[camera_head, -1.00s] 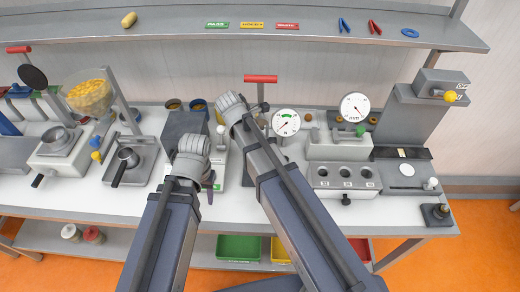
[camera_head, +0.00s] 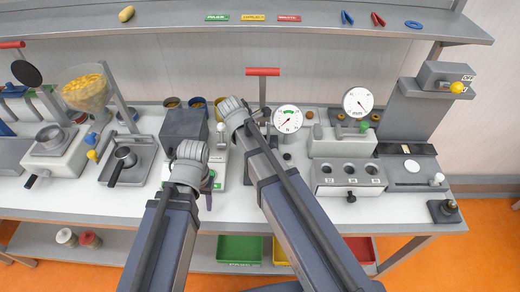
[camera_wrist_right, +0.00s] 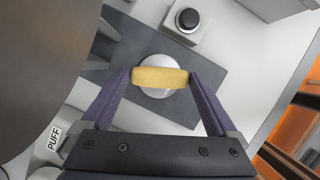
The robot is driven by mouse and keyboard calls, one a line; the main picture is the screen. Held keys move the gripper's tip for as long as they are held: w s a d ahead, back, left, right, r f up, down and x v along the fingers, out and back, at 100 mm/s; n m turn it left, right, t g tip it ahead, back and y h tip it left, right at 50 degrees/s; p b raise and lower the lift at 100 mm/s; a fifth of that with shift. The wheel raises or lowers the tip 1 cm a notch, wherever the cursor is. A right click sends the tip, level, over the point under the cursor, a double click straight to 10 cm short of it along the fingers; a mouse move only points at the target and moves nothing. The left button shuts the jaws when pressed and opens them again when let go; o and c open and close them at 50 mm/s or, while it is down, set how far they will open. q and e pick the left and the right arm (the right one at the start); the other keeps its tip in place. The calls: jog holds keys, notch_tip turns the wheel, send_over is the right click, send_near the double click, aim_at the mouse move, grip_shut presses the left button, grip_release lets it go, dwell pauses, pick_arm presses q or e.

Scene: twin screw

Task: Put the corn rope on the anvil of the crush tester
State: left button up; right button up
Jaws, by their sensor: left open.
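The corn rope (camera_wrist_right: 160,77), a short yellow cylinder, lies crosswise between the fingertips of my right gripper (camera_wrist_right: 160,76), which touch its two ends. It is over a pale round anvil (camera_wrist_right: 158,92) on a dark grey plate; whether it touches the anvil I cannot tell. In the head view the crush tester appears to be the device with the red T-handle (camera_head: 262,71) and dial gauge (camera_head: 287,118); my right arm hides its anvil and the rope. My left gripper (camera_head: 208,184) is open over the bench front, its fingers mostly hidden by its wrist.
A grey block with a black button (camera_wrist_right: 187,19) stands near the plate. A dark box (camera_head: 184,130) stands behind my left wrist. A three-hole block (camera_head: 348,175) and second dial (camera_head: 358,102) stand to the right. A tan piece (camera_head: 127,13) lies on the shelf.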

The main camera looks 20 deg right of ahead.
pick_arm(q)
jog(key=shift+r, duration=0.1)
pick_arm(e)
jog(key=shift+o, duration=0.2)
jog(key=shift+r, duration=0.1)
pick_arm(q)
jog(key=shift+r+p, duration=0.75)
jog(key=shift+p, duration=0.1)
pick_arm(e)
jog(key=shift+v, duration=0.8)
jog(key=p+v, duration=1)
jog(key=v, duration=0.1)
pick_arm(q)
notch_tip(320, 180, up, 10)
pick_arm(e)
jog(key=s+a+f+m+y, duration=0.1)
jog(key=s+a+m, duration=0.1)
jog(key=s+m, duration=0.5)
jog(key=s+a+f+m+y, duration=0.1)
jog(key=s+a+m+y, duration=0.1)
jog(key=s+m, duration=0.5)
jog(key=shift+a+m+g, duration=0.3)
jog(key=shift+a+m, duration=0.2)
jog(key=shift+m, duration=0.3)
pick_arm(q)
jog(key=shift+f, duration=0.2)
pick_arm(e)
jog(key=shift+s, duration=0.1)
